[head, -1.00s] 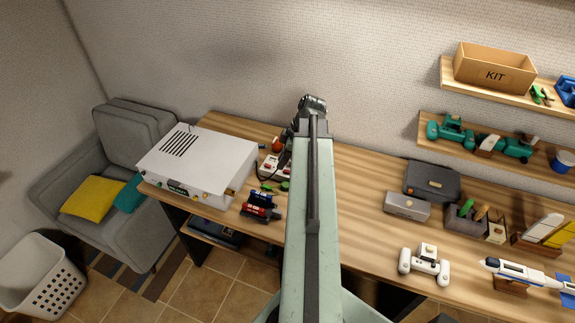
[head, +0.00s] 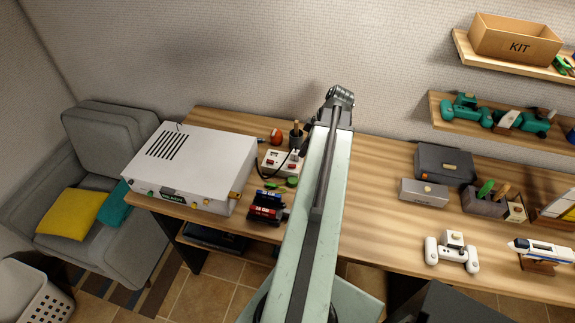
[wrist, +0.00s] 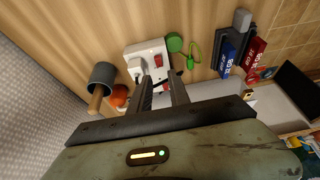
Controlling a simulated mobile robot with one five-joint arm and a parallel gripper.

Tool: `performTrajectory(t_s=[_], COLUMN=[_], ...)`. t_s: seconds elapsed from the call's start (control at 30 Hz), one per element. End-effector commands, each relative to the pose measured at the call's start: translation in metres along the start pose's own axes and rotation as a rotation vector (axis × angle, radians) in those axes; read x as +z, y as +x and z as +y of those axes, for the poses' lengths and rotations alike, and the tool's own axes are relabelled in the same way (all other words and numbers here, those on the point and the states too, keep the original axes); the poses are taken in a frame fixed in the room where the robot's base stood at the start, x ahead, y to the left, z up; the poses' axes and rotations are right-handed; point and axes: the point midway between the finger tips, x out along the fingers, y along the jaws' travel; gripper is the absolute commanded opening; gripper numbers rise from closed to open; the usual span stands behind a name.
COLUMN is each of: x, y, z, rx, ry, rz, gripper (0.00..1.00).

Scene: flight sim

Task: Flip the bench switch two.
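A white bench strip (head: 280,162) with red switches lies on the desk, right of the white box. It also shows in the wrist view (wrist: 143,50), with one red switch (wrist: 159,60) near a plug and another red switch (wrist: 160,87) between my fingers. I cannot read any numbers on the switches. My gripper (wrist: 160,77) has its two dark fingers apart with nothing held between them, pointing at the strip. I cannot tell whether a finger touches it. In the head view my arm hides most of the gripper.
A white box (head: 195,165) stands left of the strip. A grey case (head: 443,163) stands farther right on the desk (head: 385,215).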

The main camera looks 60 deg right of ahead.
Motion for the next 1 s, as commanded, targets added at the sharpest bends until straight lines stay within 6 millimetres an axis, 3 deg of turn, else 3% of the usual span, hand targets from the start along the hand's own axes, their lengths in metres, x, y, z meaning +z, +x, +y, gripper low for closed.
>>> performTrajectory(t_s=[0.1, 0.37, 0.8, 1.0], x=[0.006, 0.009, 0.014, 0.012], y=[0.015, 0.017, 0.085, 0.089], z=[0.0, 0.0, 0.001, 0.002], rx=[0.0, 0.002, 0.004, 0.004], ry=[0.0, 0.005, 0.01, 0.011], rz=[0.0, 0.0, 0.0, 0.0], gripper=[0.23, 0.23, 0.23, 0.23])
